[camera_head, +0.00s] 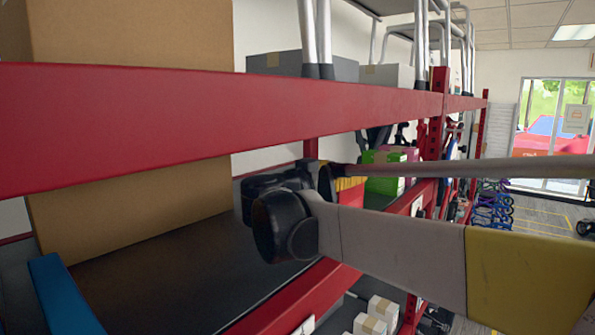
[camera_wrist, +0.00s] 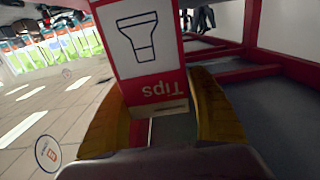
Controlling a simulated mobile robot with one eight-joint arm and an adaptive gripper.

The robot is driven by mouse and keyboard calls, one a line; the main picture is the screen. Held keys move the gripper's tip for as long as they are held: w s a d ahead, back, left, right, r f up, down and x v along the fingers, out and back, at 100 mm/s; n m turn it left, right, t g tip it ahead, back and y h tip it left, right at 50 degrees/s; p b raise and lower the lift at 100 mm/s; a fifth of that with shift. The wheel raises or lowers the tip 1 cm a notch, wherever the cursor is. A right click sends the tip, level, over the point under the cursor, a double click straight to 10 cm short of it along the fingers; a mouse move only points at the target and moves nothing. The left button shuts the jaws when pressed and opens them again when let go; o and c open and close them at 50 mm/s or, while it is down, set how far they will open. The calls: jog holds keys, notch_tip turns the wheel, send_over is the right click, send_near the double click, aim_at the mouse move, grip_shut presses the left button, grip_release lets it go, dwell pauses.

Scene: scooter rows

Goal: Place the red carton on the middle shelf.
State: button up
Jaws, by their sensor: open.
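The jaws are open. Whether a finger touches the carton is unclear. In the head view my gripper (camera_head: 350,188) is partly hidden by my wrist, over the dark middle shelf (camera_head: 170,275) of the red-beamed rack. The carton cannot be clearly picked out there. Whether it rests on the shelf cannot be told.
A large brown carton (camera_head: 130,200) stands at the left of the middle shelf. A red beam (camera_head: 200,110) crosses above my arm. Green boxes (camera_head: 385,178) stand farther along the shelf. White cartons (camera_head: 375,315) sit lower down. The dark shelf before the brown carton looks clear.

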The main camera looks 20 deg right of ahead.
jog(key=b+v, duration=0.2)
jog(key=v, duration=1)
jog(key=shift+d+f, duration=0.1)
